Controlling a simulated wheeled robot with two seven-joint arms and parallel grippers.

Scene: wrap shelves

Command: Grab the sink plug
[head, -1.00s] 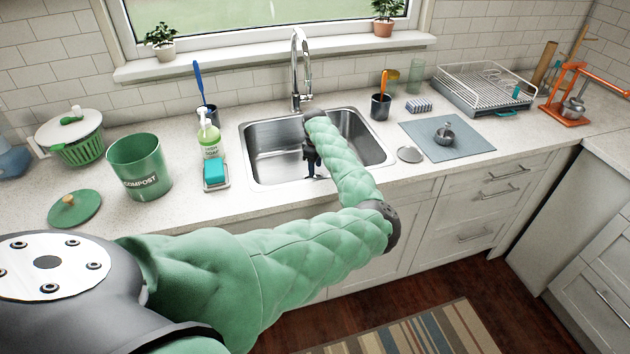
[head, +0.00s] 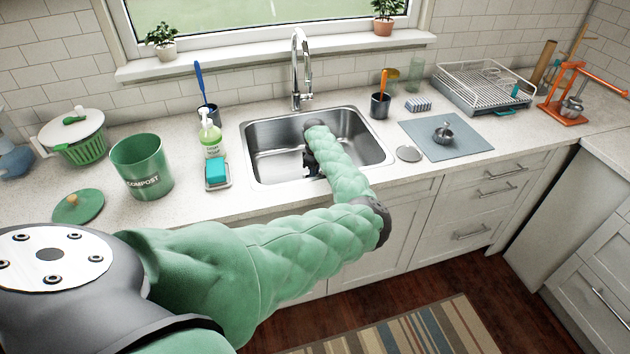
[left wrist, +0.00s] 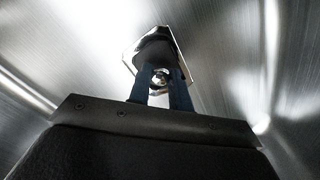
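The steel sink (head: 262,137) is set into the counter under the faucet. My left arm reaches into it from the front, and my left gripper (head: 312,166) is low in the basin, partly hidden by the arm. In the left wrist view, the two dark blue fingers of my left gripper (left wrist: 161,92) stand apart. A small shiny round knob (left wrist: 160,77), perhaps part of the sink plug, shows between them. A dark rounded shape (left wrist: 155,47) lies just beyond the fingertips. Whether the fingers press on the knob is unclear. My right gripper is out of view.
The faucet (head: 300,75) rises behind the sink. A soap bottle (head: 210,138) and a blue sponge (head: 216,171) stand left of it. A flat silver disc (head: 409,154) and a blue-grey mat (head: 470,147) lie to the right. The basin walls surround the gripper.

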